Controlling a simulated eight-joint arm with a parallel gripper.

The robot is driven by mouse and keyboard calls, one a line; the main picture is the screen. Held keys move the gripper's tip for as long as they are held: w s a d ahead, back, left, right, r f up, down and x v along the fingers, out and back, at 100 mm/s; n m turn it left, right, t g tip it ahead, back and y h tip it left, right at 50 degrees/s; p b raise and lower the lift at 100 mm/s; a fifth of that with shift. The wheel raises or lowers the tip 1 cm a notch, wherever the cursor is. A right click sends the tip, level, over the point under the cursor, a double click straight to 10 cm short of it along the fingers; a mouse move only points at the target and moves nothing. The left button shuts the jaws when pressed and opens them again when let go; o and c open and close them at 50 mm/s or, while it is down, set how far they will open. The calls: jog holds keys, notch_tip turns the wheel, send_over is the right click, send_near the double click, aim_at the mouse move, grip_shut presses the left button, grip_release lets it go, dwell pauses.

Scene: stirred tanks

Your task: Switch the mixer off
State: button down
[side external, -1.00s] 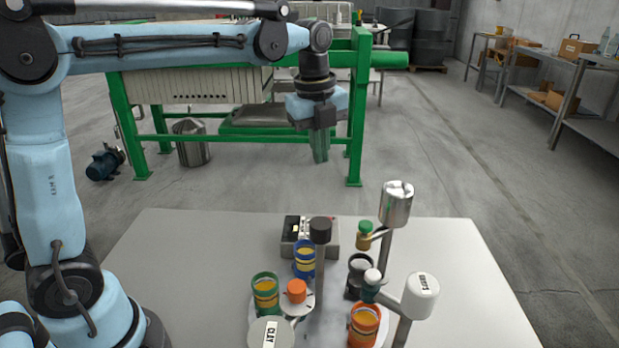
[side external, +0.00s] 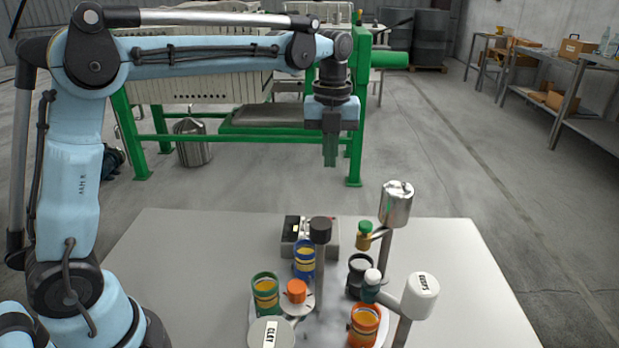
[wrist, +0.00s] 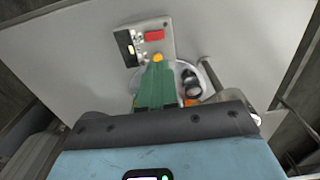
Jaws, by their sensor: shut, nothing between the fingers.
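My gripper (side external: 330,163) is shut and empty, with green fingers pointing down. It hangs in the air, well above the table. The control box (side external: 334,239) is a low grey box at the back of the table, partly hidden by a black-topped post (side external: 320,232). In the wrist view the box (wrist: 165,46) has a black panel (wrist: 125,45) on its left and a red part (wrist: 154,35). My gripper (wrist: 157,68) shows below the box there, apart from it. The switch's position cannot be read.
In front of the box stand a blue jar (side external: 304,261), a green jar (side external: 265,292), an orange jar (side external: 364,326) and a dark jar (side external: 360,278). Posts with a silver can (side external: 397,204) and a white can (side external: 420,296) rise at right. The table's left (side external: 180,270) is bare.

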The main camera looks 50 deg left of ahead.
notch_tip(320, 180, down, 13)
jog(key=shift+r, duration=0.1)
dwell(0.4)
jog(key=shift+f, duration=0.2)
dwell(0.3)
jog(key=shift+s+a+r, duration=0.2)
jog(key=shift+s+a, duration=0.3)
jog(key=shift+s, duration=0.05)
notch_tip(320, 180, up, 14)
dwell(0.9)
